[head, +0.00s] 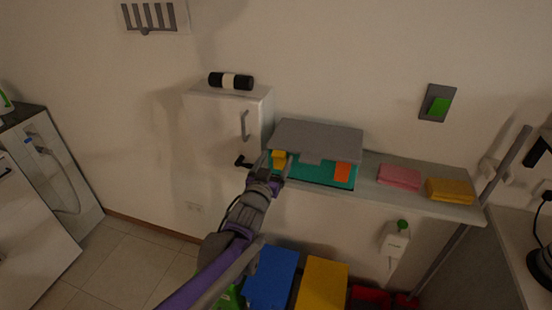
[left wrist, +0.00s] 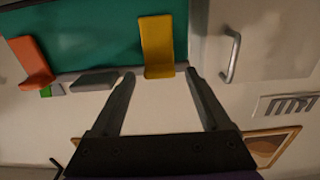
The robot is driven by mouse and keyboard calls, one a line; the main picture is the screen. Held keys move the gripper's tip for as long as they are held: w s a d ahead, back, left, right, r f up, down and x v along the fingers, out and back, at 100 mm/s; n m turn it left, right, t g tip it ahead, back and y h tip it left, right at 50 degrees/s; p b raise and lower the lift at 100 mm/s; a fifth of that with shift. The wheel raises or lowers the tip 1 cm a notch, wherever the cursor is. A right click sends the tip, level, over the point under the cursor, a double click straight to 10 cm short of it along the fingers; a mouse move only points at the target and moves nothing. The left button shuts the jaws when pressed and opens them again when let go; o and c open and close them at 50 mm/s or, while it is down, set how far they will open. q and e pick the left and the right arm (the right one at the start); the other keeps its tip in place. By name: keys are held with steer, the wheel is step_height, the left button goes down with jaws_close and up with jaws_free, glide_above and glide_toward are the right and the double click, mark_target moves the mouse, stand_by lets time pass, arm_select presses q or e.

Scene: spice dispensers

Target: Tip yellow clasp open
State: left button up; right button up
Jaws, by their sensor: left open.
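A teal box (head: 312,173) with a grey lid (head: 318,138) stands on the wall shelf. A yellow clasp (head: 279,154) is at the left of its front and an orange clasp (head: 342,172) at the right. My left gripper (head: 277,167) is at the yellow clasp, open and empty. In the left wrist view, the yellow clasp (left wrist: 157,45) lies upright on the teal wall, just past and between the spread fingertips (left wrist: 160,76). The orange clasp (left wrist: 30,62) shows at the left there. I cannot tell whether the fingers touch the yellow clasp. My right gripper is not in view.
A white cabinet (head: 212,125) with a handle is close on the box's left, and a black-and-white roll lies on it. Pink (head: 399,177) and yellow (head: 450,190) blocks sit on the shelf at the right. Blue (head: 271,278) and yellow (head: 323,284) bins stand below.

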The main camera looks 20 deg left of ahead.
arm_select(q)
steer(key=shift+w, duration=0.4)
jaws_close()
stand_by(1.2)
